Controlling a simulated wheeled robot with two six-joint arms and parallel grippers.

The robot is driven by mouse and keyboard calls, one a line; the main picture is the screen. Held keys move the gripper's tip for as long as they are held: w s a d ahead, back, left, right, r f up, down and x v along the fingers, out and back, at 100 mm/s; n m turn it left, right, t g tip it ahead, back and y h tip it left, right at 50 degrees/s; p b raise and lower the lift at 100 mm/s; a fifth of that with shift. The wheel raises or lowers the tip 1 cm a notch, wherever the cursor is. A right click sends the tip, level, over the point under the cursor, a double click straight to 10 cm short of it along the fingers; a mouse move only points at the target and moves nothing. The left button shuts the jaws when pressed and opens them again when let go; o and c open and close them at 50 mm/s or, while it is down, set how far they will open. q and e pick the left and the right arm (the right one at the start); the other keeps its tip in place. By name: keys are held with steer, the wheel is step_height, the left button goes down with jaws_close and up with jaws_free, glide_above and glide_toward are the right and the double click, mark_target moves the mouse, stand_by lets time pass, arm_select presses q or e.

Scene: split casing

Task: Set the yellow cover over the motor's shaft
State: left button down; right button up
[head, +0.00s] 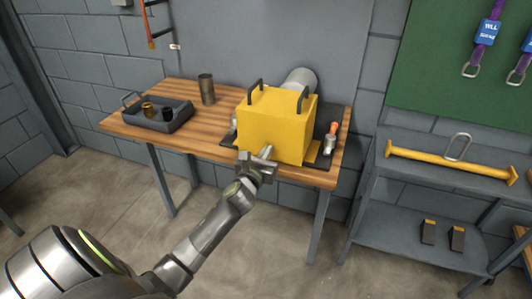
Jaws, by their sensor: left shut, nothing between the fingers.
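The yellow cover (272,125) stands upright on the wooden workbench, a box shape with two dark handles on top. The motor (299,80) shows as a grey cylinder behind the cover's top right. Its shaft is hidden; I cannot see how the cover sits around it. My left gripper (266,152) is shut and empty, in front of the lower part of the cover's front face. I cannot tell whether its tips touch the cover. My right gripper is out of view.
A dark tray (178,123) with small parts and a metal cup (206,89) stand on the workbench's (125,122) left. A red-topped item (333,129) stands right of the cover. A grey shelf cart (420,180) holds a yellow lifting bar (450,162).

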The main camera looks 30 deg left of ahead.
mark_target(272, 142)
arm_select(q)
steer(key=x, duration=0.5)
steer(key=shift+w+p, duration=0.15)
steer(key=shift+p, duration=0.15)
steer(key=shift+w, duration=0.1)
steer(key=shift+a, duration=0.1)
